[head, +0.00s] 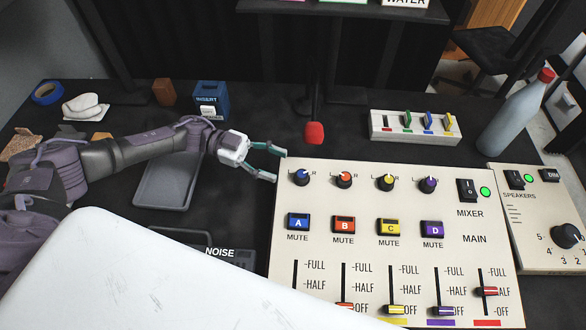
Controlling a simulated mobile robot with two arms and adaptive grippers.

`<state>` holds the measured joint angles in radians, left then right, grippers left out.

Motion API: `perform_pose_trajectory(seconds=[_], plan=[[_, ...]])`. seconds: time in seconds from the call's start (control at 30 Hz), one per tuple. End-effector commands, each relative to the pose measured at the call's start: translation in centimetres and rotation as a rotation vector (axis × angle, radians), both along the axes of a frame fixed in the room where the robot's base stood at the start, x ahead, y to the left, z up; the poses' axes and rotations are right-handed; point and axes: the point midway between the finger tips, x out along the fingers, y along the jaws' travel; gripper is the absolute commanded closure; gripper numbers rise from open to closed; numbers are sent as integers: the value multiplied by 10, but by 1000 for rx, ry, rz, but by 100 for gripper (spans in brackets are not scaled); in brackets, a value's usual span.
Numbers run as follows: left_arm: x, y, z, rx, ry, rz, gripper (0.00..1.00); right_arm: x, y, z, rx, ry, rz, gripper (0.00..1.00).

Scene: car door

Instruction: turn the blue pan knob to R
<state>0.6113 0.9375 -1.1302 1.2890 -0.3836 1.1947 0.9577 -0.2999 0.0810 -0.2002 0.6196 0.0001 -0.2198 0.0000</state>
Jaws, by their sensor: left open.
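The blue pan knob (301,177) is the leftmost of the knobs in the top row of the cream mixer panel (370,205). It is a dark knob with a blue cap, with an R at its right. Its exact pointing is too small to tell. My left gripper (278,166) comes in from the left, with its two teal-tipped fingers spread and nothing between them. The fingertips are at the panel's upper left edge, just left of the blue knob and apart from it. My right gripper is not in view.
Orange (344,180), yellow (386,183) and purple (428,185) pan knobs follow to the right. Mute buttons and sliders lie below. A red-topped microphone (314,133) stands behind the panel. A speaker panel (535,205) and a bottle (515,115) are at right. A grey tray (165,190) lies under my left arm.

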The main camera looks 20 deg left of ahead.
Motion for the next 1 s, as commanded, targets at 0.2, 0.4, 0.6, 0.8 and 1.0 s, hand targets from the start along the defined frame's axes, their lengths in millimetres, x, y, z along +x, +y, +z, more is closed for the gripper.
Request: perform_pose_trajectory(seconds=[0.2,0.4,0.6,0.8,1.0], plan=[[0,36,4,2,1,1,43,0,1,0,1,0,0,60],[-1,47,6,0,0,0,43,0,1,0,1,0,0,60],[-1,47,6,-1,0,-1,43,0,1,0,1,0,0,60],[-1,47,6,-1,0,-1,43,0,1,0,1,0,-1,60],[-1,47,6,-1,1,-2,43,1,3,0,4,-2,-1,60]])
